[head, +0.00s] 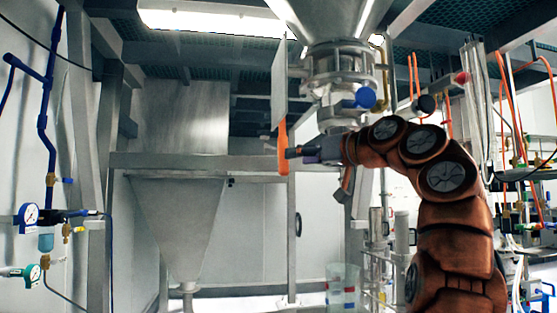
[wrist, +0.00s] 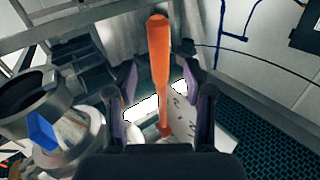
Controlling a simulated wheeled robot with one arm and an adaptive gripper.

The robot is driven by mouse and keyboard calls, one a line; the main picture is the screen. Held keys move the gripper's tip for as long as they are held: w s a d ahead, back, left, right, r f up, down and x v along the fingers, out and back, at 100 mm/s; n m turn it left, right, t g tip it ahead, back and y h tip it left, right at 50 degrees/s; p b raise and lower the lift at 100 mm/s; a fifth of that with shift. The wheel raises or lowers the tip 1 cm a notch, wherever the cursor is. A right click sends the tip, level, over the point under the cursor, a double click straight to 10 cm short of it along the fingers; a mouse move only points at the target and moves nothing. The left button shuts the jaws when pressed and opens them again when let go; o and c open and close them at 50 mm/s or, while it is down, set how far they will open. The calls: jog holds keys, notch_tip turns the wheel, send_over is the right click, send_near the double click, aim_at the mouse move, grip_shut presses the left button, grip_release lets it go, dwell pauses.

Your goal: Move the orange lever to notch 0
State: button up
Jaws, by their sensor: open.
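The orange lever (head: 283,146) hangs roughly upright below the edge of a pale plate (head: 279,85), left of the steel valve under the hopper. In the wrist view the lever (wrist: 159,65) stands between the two spread fingers of my gripper (wrist: 159,95), with a gap on each side. My gripper (head: 291,153) is open, and in the head view its fingertips are at the lever's lower part. The plate also shows in the wrist view (wrist: 185,118) with a few dark marks, too small to read. I cannot tell which notch the lever is at.
A steel hopper with a clamped valve (head: 335,75) and a blue knob (head: 365,97) is just above and right of my gripper. A steel frame beam (head: 190,162) runs behind the lever. A blue pipe with a gauge (head: 30,213) is far left, and there is open space left of the lever.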

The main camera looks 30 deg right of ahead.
aim_at(283, 159)
jog(key=w, duration=0.2)
jog(key=w+p, duration=0.1)
jog(key=w, duration=0.1)
jog(key=w+a, duration=0.1)
jog(key=w, duration=0.1)
jog(key=shift+w, duration=0.3)
grip_shut()
dwell(0.4)
